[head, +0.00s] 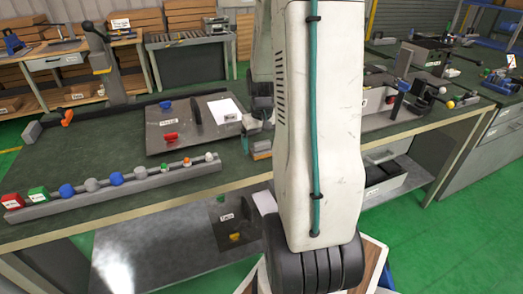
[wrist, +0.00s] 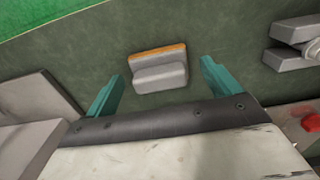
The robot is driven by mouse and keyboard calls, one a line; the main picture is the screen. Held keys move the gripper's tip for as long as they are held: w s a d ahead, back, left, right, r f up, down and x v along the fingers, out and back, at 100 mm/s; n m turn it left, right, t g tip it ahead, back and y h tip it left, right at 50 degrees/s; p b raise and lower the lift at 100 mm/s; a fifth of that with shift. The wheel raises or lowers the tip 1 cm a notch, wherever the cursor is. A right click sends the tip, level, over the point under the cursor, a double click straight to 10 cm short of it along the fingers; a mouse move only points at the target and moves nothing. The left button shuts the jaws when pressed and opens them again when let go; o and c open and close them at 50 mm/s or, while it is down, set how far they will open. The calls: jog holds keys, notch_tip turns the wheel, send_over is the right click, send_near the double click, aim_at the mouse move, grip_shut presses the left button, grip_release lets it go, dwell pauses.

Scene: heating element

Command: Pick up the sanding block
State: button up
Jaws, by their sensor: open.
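The sanding block is a small grey block with an orange edge strip. In the wrist view the sanding block (wrist: 160,76) lies on the dark green bench top, long side roughly crosswise. My gripper (wrist: 161,69) is open, its two teal fingers on either side of the block in the picture with a gap at each side. Nothing is held. In the head view the sanding block (head: 262,153) shows only partly, beside my arm near the bench's front edge.
A grey plate (head: 187,137) with red and blue handles lies left of the block. A rail (head: 124,190) with coloured blocks and knobs runs along the front left. A grey fixture (head: 385,118) stands to the right.

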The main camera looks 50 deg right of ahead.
aim_at(262, 142)
jog(key=c, duration=1.1)
jog(key=shift+r, duration=0.5)
notch_tip(262, 142, up, 2)
jog(key=shift+r, duration=0.2)
jog(key=s, duration=0.5)
jog(key=s+r, duration=0.1)
jog(key=s, duration=0.4)
jog(key=s+a, duration=0.1)
jog(key=s, duration=0.5)
jog(key=shift+r, duration=0.25)
